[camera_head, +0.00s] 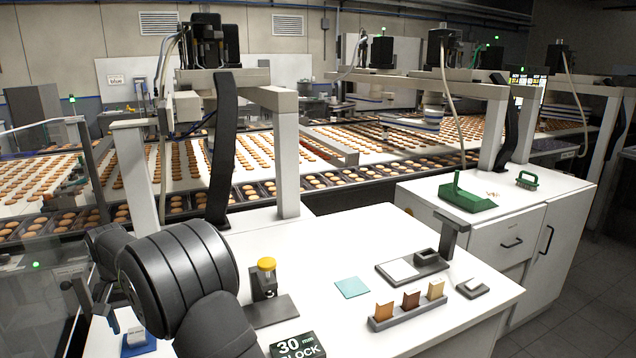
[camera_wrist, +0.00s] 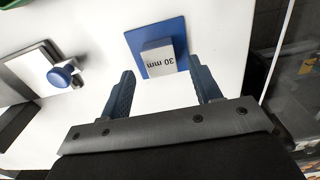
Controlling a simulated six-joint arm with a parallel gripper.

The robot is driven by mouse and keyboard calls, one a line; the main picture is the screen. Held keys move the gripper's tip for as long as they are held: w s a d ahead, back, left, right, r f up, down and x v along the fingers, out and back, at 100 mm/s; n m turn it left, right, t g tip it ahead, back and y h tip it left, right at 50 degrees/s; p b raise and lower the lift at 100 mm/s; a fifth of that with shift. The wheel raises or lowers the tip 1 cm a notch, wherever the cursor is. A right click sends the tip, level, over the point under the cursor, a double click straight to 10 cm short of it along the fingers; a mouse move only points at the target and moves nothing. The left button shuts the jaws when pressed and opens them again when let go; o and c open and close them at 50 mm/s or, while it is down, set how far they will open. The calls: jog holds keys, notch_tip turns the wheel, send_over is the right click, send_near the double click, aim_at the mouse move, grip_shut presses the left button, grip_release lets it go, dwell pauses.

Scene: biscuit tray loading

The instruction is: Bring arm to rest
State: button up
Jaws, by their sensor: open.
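My gripper (camera_wrist: 161,66) is open in the wrist view, with its two dark blue fingers apart and nothing held between them. A grey block marked "30 mm" (camera_wrist: 158,60) lies on a blue pad (camera_wrist: 134,44) just beyond the fingertips. The block (camera_head: 136,336) and pad (camera_head: 139,350) also show at the lower left in the head view. My dark arm (camera_head: 178,275) bends across the lower left of the head view. The gripper itself cannot be made out there.
A yellow-capped device (camera_head: 266,278) stands near the arm, behind a black "30 mm BLOCK" sign (camera_head: 297,346). A teal square (camera_head: 352,287), a rack of biscuit samples (camera_head: 408,312) and a grey gauge stand (camera_head: 412,268) lie to the right. Biscuit conveyors run behind.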

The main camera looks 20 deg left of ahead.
aim_at(136, 332)
notch_tip(136, 332, down, 4)
jog(key=shift+r, duration=2.25)
